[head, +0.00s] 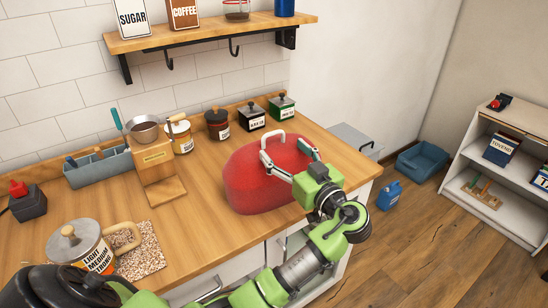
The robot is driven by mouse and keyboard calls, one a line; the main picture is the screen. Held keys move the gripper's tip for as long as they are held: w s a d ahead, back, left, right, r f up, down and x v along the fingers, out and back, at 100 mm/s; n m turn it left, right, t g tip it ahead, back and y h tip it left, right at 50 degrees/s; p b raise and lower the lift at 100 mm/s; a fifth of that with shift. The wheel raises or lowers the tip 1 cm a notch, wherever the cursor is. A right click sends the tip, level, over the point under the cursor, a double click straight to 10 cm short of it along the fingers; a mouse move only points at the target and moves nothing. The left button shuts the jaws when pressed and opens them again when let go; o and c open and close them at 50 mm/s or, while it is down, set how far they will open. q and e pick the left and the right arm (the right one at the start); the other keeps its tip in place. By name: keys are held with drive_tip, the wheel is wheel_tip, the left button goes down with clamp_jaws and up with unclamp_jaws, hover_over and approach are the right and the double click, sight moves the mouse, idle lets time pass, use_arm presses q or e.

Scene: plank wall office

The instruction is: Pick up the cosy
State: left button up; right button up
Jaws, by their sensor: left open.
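The gripper and arm hide part of the cosy's right side. My right gripper is not in view.
The counter (205,165) is clear just left of the cosy. Several canisters (217,124) stand behind it. A wooden stand (160,180) with a metal cup, a grey caddy (98,167) and a labelled pot (85,250) are further left. A shelf (210,33) with hooks hangs above.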

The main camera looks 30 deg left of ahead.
sight(273, 145)
use_arm(q)
drive_tip(key=shift+x, duration=0.8)
drive_tip(key=p+x, duration=0.2)
drive_tip(key=x, duration=0.1)
drive_tip(key=p+x, duration=0.1)
drive_tip(key=shift+w+a+r, duration=0.1)
drive_tip(key=shift+a+r, duration=0.05)
drive_tip(key=shift+r, duration=0.15)
drive_tip(key=shift+w+a+f, duration=0.2)
drive_tip(key=shift+a, duration=0.2)
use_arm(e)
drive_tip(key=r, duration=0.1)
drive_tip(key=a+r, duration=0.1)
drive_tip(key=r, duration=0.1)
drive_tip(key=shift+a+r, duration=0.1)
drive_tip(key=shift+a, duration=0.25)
use_arm(q)
drive_tip(key=shift+d, duration=0.15)
drive_tip(key=shift+c, duration=0.3)
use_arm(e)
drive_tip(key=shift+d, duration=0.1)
use_arm(q)
drive_tip(key=c, duration=1.5)
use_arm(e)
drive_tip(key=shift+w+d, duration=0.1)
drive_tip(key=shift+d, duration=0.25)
use_arm(q)
drive_tip(key=shift+r, duration=0.1)
